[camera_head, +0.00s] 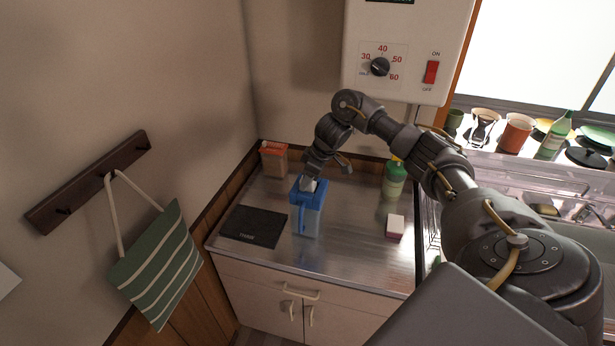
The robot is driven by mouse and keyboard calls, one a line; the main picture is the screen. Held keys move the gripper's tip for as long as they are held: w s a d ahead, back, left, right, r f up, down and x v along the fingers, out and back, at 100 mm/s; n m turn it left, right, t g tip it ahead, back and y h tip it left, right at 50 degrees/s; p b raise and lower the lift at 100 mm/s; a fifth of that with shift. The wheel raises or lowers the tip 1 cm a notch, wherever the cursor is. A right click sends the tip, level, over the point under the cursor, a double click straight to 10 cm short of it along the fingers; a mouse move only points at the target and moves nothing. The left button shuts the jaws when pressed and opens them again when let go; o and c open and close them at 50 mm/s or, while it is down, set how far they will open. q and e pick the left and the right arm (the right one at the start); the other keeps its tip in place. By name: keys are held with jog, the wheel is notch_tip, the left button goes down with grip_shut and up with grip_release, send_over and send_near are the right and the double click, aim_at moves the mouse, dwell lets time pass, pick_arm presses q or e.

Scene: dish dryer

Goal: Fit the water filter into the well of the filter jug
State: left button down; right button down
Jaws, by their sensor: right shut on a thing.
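The filter jug (305,222) stands upright on the steel counter, with a blue top and a paler blue body. My right gripper (311,181) is at the top of the jug, pointing down, and is shut on the water filter (308,186). Only a small whitish part of the filter shows at the jug's top. I cannot tell how deep it sits in the well. My left gripper is not in view.
A dark flat mat (254,226) lies left of the jug. An orange-lidded container (273,160) and a green bottle (394,180) stand at the back. A small white and dark red box (395,227) is at right. The counter's front is clear.

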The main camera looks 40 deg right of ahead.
aim_at(321, 187)
jog(key=shift+w+d+f, duration=0.25)
jog(key=shift+w+d, duration=0.05)
jog(key=shift+w, duration=0.2)
jog(key=shift+w+d, duration=0.1)
jog(key=c, duration=1.3)
grip_release()
jog(key=shift+r, duration=0.15)
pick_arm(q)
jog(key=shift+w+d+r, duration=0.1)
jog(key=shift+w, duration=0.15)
pick_arm(e)
jog(key=o, duration=0.4)
jog(key=shift+o, duration=0.2)
jog(key=shift+r, duration=0.1)
jog(key=shift+r, duration=0.25)
pick_arm(q)
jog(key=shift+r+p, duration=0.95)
jog(key=shift+p, duration=0.1)
pick_arm(e)
jog(key=v, duration=1.1)
jog(key=shift+s+r, duration=0.25)
